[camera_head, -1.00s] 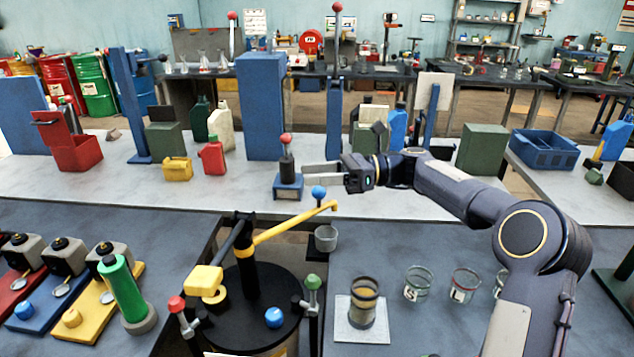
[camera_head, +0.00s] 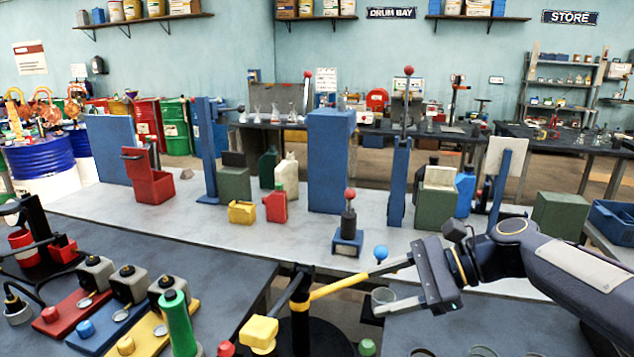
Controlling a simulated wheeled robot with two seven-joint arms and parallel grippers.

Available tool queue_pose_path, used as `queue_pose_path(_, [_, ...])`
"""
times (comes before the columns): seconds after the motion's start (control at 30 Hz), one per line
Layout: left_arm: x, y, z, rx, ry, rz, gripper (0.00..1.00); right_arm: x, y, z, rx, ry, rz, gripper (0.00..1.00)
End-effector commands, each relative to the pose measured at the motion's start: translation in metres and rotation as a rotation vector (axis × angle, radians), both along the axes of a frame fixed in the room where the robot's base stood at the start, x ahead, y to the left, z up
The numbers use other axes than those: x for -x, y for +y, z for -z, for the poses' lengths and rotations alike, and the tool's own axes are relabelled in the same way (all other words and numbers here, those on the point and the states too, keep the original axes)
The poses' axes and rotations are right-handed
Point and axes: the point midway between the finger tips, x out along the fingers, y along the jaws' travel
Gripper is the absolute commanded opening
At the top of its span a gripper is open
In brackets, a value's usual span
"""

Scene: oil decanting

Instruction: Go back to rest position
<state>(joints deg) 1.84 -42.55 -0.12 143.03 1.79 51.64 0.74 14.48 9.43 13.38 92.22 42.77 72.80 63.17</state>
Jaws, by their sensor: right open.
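My right gripper (camera_head: 376,290) is at the lower right of the head view, its arm coming in from the right. Its two fingers point left and are spread apart. Nothing is clearly held. My left gripper is not in view.
A red-knobbed device on a blue base (camera_head: 347,243) stands on the pale bench beyond the gripper. Red, blue and yellow stations and a green cylinder (camera_head: 178,322) are at lower left. The pale bench (camera_head: 215,222) has bare room at front left. Glass rims show at the bottom edge.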

Motion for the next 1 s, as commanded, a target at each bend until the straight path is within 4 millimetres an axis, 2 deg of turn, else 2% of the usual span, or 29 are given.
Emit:
queue_pose_path(0.03, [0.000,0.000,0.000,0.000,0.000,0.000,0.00,0.026,-0.004,0.007,0.105,-0.101,-0.028,0.54])
queue_pose_path(0.3, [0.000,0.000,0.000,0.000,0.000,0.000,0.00,0.138,-0.044,0.072,0.631,-0.607,-0.296,0.54])
queue_pose_path(0.4, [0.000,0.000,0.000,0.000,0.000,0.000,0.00,0.172,-0.057,0.098,0.791,-0.762,-0.425,0.54])
queue_pose_path(0.5, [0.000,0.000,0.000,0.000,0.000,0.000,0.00,0.196,-0.067,0.121,0.910,-0.883,-0.541,0.54])
queue_pose_path(0.7, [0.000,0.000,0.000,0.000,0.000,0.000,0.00,0.218,-0.074,0.145,1.027,-1.005,-0.675,0.54])
queue_pose_path(1.0, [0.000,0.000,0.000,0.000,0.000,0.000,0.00,0.219,-0.075,0.148,1.038,-1.016,-0.692,0.54])
